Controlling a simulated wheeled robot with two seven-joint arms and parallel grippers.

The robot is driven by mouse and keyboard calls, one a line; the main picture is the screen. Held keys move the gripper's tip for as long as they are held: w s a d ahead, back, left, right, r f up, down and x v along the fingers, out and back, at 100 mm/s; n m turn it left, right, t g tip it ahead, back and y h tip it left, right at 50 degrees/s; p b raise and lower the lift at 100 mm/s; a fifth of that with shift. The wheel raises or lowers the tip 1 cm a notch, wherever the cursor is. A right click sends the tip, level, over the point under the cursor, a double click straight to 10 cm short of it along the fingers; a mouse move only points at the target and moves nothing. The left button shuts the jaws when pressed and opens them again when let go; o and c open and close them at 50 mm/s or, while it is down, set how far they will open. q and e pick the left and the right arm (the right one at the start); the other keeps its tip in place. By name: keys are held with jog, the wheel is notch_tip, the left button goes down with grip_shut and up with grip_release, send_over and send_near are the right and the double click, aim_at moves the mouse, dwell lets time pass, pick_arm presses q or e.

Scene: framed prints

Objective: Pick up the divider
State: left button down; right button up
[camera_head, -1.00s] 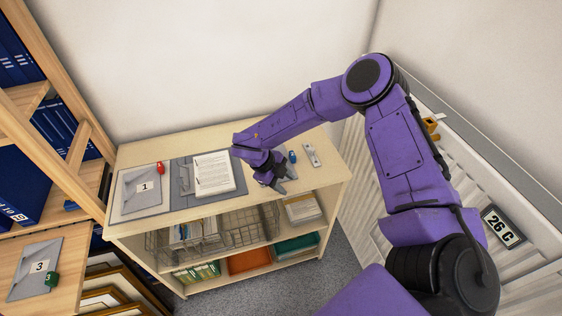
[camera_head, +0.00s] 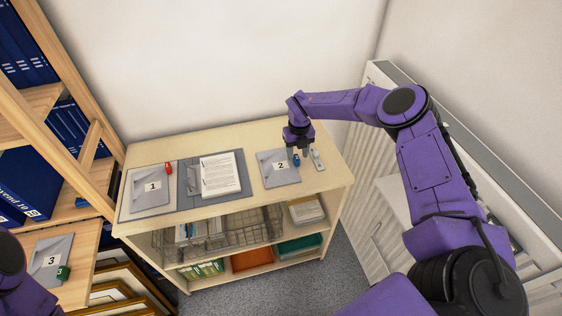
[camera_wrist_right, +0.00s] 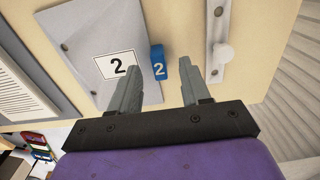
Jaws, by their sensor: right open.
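Grey numbered sheets that look like dividers lie flat. Sheet 2 (camera_head: 272,175) is on the shelf top, with a small blue tab marked 2 (camera_wrist_right: 157,60) at its right edge. Sheet 1 (camera_head: 147,194) with a red tab is at the left of the shelf top; sheet 3 (camera_head: 42,270) with a green tab is on the lower-left shelf. My right gripper (camera_head: 299,151) is open above the blue tab. In the right wrist view, its fingers (camera_wrist_right: 164,72) are on either side of the tab, apparently empty. My left gripper is out of view.
A paper stack (camera_head: 221,175) lies on a grey folder in the middle of the shelf top. A white strip with a knob (camera_wrist_right: 221,50) lies just right of the blue tab. A wire basket (camera_head: 222,231) is on the shelf below. A wooden bookcase stands at left, a wall behind.

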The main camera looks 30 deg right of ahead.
jog(key=shift+w+f, duration=0.1)
jog(key=shift+f, duration=0.65)
grip_shut()
